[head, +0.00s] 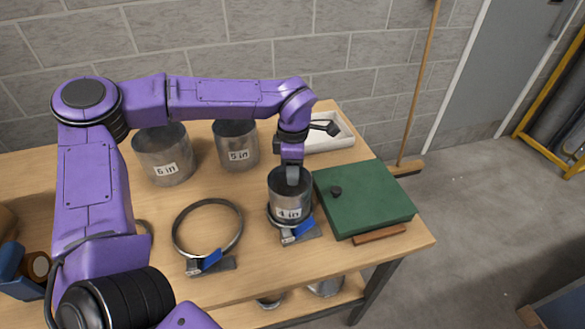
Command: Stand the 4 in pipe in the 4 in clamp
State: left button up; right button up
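The 4 in pipe (289,199) is a short silver cylinder with a "4 in" label. It stands upright at the right part of the bench, within the ring of the 4 in clamp (300,234), which has a blue handle. Whether its bottom is fully seated on the bench is hard to tell. My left gripper (292,176) points down at the pipe's top rim, with its fingers at or inside the opening. The finger gap is too small and hidden to read. My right gripper is not in the head view.
A larger empty ring clamp (181,244) lies left of the pipe. Two larger labelled pipes, one (163,157) and another (237,146), stand behind. A green box (364,199) sits close on the right, a white tray (341,143) behind. A broom (420,85) leans on the wall.

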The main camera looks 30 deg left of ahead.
pick_arm(q)
notch_tip(320, 180, up, 11)
jog(key=shift+f+b, duration=0.2)
jog(key=shift+b, duration=0.25)
dwell(0.6)
